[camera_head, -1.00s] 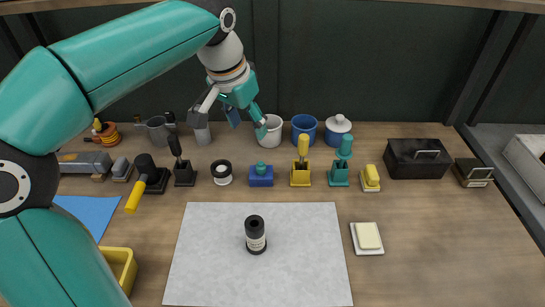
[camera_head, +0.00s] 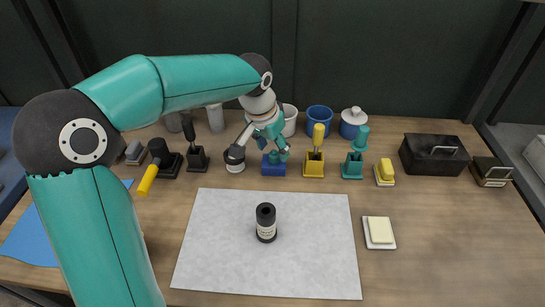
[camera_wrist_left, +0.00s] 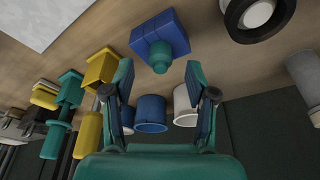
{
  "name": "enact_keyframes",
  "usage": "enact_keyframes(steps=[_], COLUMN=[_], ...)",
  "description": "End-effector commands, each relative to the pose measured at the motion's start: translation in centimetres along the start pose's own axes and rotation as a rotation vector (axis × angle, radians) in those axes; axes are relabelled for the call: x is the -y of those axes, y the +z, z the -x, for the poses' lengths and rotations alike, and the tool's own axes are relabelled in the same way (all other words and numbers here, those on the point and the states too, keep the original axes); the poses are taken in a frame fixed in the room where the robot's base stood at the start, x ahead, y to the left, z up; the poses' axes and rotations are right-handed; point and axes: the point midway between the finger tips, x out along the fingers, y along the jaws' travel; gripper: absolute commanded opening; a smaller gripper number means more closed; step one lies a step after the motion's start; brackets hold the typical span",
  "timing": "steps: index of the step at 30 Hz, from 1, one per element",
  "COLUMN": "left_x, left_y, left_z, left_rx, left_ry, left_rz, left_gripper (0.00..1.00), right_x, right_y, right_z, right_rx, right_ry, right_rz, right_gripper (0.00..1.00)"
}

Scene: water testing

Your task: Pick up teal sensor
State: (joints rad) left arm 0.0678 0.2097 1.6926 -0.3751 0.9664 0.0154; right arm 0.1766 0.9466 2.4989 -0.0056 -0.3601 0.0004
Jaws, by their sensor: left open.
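A small teal knob-like piece sits on a blue block (camera_head: 273,170) at the back of the table; in the left wrist view the teal piece (camera_wrist_left: 161,60) shows on the blue block (camera_wrist_left: 160,32). A taller teal-handled tool (camera_head: 359,142) stands upright in a teal stand (camera_head: 352,171) farther right. I cannot tell by looks alone which is the sensor. My left gripper (camera_head: 272,146) is open, its fingers around or just above the small teal piece. In the left wrist view my left gripper (camera_wrist_left: 158,78) shows the teal piece between its fingers, apparently untouched. My right gripper is out of view.
A yellow tool (camera_head: 316,143) in its stand is close on the right; a black-and-white round piece (camera_head: 235,160) is close on the left. A white mug (camera_head: 290,117) and blue cup (camera_head: 319,120) stand behind. A black bottle (camera_head: 266,220) stands on the white mat (camera_head: 215,260).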

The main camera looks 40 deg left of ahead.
Motion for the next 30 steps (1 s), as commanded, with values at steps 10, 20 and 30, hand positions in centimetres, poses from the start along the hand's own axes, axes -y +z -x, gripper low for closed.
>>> enact_keyframes(steps=[10, 20, 30], left_x=[0.0, 0.0, 0.1], left_y=[0.0, -0.1, -0.1], left_z=[-2.5, -2.5, -2.5], left_rx=[0.0, 0.0, -0.001], left_ry=[0.001, 0.0, 0.0], left_rz=[0.0, 0.0, 0.001], left_gripper=[0.57, 0.2, 0.08], right_x=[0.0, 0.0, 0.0], right_y=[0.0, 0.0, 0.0], right_z=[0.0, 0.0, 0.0], right_rx=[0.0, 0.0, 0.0], right_ry=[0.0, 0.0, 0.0], right_rz=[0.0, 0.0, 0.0], right_gripper=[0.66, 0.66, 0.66])
